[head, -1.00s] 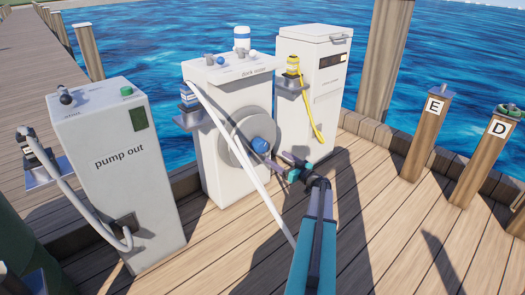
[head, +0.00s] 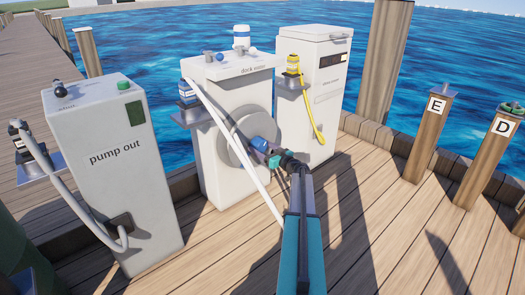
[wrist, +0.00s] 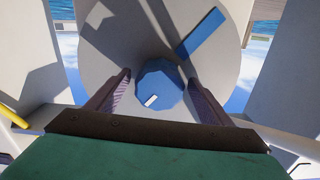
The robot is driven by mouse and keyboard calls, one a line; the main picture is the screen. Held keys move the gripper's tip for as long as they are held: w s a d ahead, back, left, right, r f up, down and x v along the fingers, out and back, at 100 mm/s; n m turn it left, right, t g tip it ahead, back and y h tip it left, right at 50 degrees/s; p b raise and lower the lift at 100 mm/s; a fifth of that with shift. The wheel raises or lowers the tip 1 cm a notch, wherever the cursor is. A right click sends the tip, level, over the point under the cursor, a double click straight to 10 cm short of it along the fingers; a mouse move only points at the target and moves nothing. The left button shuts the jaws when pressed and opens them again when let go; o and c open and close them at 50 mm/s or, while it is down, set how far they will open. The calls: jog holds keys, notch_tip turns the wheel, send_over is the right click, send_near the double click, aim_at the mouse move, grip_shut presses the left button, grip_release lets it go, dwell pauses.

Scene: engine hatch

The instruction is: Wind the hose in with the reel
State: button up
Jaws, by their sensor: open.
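The reel is a round grey disc (head: 231,134) on the front of the white dock water cabinet (head: 218,186). Its blue knob (head: 259,145) sticks out toward me. In the wrist view the knob (wrist: 160,82) sits between my two fingers, with a blue bar (wrist: 202,33) on the disc (wrist: 225,75) behind it. My gripper (head: 270,153) is open around the knob; small gaps seem to show beside it. The white hose (head: 236,140) runs from the cabinet's left side holder (head: 188,95) down across the front toward the deck. Its lower end is hidden behind my arm.
The pump out cabinet (head: 120,190) with its own hose stands left. A white cabinet (head: 325,90) with a yellow hose (head: 312,112) stands close right of the reel. Posts marked E (head: 430,130) and D (head: 488,155) stand right. The front deck is fairly clear.

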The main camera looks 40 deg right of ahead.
jog(key=c, duration=1.1)
jog(key=shift+o, duration=0.2)
jog(key=shift+r+n+p, duration=0.15)
jog(key=shift+n+p, duration=0.25)
jog(key=shift+p, duration=0.25)
